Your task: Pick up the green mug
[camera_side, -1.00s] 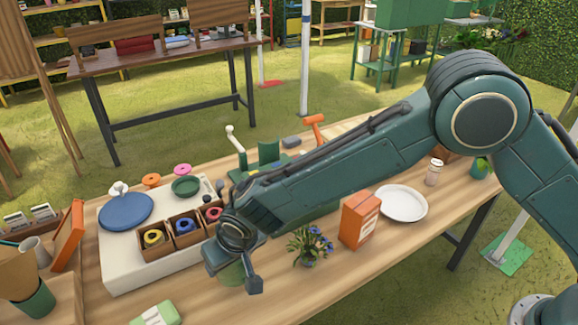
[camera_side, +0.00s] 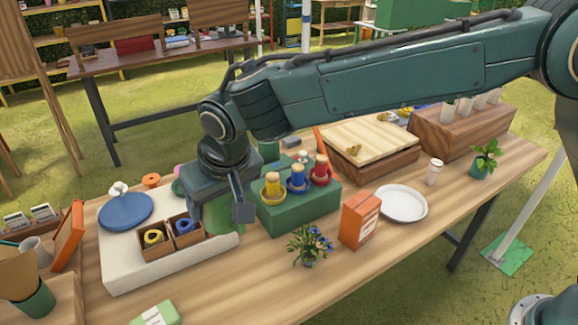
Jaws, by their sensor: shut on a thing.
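The green mug (camera_side: 223,223) shows as a rounded green shape between the fingers of my gripper (camera_side: 218,208). My gripper points down and is shut on the mug. The mug is held in front of the right end of the white board and left of the green block; the fingers hide much of it. Its handle cannot be made out.
The white board (camera_side: 120,272) bears a blue round lid (camera_side: 126,211) and spools in wooden boxes. A green block (camera_side: 300,212) with coloured pegs, a flower pot (camera_side: 310,247), an orange box (camera_side: 359,219) and a white plate (camera_side: 402,203) stand to the right.

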